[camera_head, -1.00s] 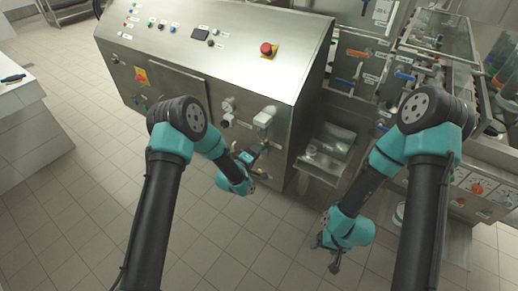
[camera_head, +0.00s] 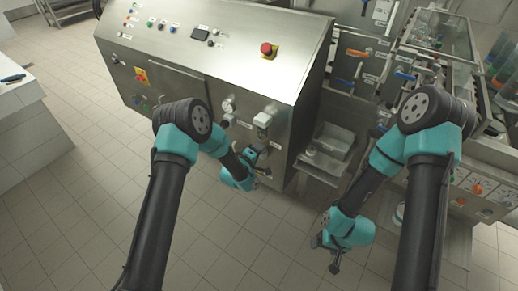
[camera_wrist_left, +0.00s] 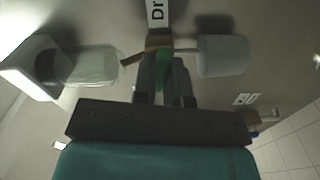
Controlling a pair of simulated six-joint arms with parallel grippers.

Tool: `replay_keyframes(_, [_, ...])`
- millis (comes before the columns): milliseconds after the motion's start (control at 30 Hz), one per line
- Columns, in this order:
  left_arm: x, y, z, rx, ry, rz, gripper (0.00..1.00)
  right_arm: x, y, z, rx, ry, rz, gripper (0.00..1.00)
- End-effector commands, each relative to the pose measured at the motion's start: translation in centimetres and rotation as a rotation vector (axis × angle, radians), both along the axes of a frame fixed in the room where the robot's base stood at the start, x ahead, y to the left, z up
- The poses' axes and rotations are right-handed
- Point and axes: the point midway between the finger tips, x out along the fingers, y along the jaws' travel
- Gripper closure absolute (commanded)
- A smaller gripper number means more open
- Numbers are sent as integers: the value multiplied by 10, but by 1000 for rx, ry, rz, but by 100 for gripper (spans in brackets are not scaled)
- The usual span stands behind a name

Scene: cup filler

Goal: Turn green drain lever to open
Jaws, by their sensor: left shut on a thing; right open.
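The green drain lever (camera_wrist_left: 163,64) shows between my left fingers in the left wrist view, below a white label (camera_wrist_left: 156,12) reading "Dr", the rest cut off. My left gripper (camera_wrist_left: 162,78) is shut on the lever, close to the steel panel. In the head view my left gripper (camera_head: 254,157) is at the lower right of the machine's front, and the lever is mostly hidden there. My right gripper (camera_head: 331,259) is open and empty, hanging low over the floor at the lower right, away from the lever.
In the left wrist view, a pale cylinder (camera_wrist_left: 223,56) and a clear rounded part (camera_wrist_left: 92,67) flank the lever closely. In the head view the steel control cabinet (camera_head: 180,85) has a red button (camera_head: 267,49). A steel tray (camera_head: 325,160) stands to its right. The floor (camera_head: 90,220) is clear.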

Motion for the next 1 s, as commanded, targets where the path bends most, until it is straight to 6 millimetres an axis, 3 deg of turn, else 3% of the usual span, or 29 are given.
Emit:
replay_keyframes(567, [0,0,0,81,-52,0,100,0,0,0,0,0,0,26])
replay_keyframes(1000, [0,0,0,369,-239,0,100,0,0,0,0,0,0,26])
